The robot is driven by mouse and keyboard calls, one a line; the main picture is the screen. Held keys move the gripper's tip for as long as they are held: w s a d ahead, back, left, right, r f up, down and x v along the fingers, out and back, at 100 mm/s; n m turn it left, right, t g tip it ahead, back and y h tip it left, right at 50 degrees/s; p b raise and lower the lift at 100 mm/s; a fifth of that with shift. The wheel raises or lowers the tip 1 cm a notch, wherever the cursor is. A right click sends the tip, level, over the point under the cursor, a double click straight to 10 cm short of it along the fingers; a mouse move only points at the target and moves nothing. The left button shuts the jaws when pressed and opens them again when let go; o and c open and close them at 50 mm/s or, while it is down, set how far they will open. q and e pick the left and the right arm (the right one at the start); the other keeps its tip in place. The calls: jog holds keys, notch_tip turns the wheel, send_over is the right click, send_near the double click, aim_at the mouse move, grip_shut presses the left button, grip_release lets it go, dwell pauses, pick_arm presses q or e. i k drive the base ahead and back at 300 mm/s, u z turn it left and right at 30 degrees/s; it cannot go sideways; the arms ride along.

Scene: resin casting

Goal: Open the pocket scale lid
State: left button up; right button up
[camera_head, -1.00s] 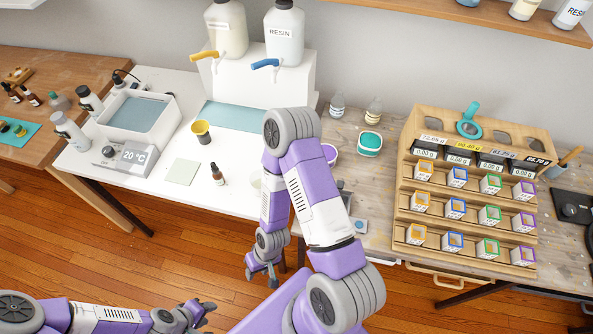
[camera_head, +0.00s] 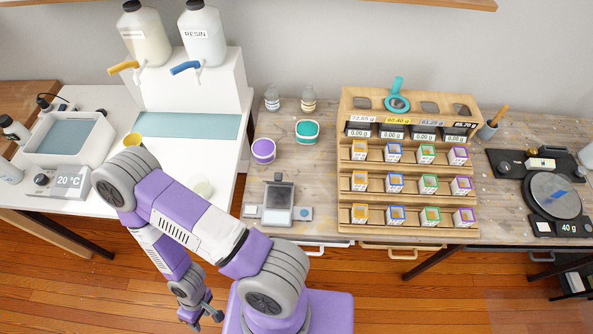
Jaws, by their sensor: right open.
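A small grey device (camera_head: 278,205) that looks like the pocket scale lies near the front edge of the wooden bench, left of the cube rack. My right arm's links cross the white table's front corner in the picture. My left gripper is out of view.
The wooden rack (camera_head: 346,203) of small cubes stands right of the grey device. A purple-rimmed cup (camera_head: 263,151) and a teal cup (camera_head: 307,131) stand behind it. A larger round scale (camera_head: 553,196) reading 40 g is at the far right. The resin dispensers (camera_head: 205,37) stand at the back left.

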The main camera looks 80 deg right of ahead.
aim_at(277, 175)
jog(key=k, duration=0.5)
jog(key=z, duration=0.7)
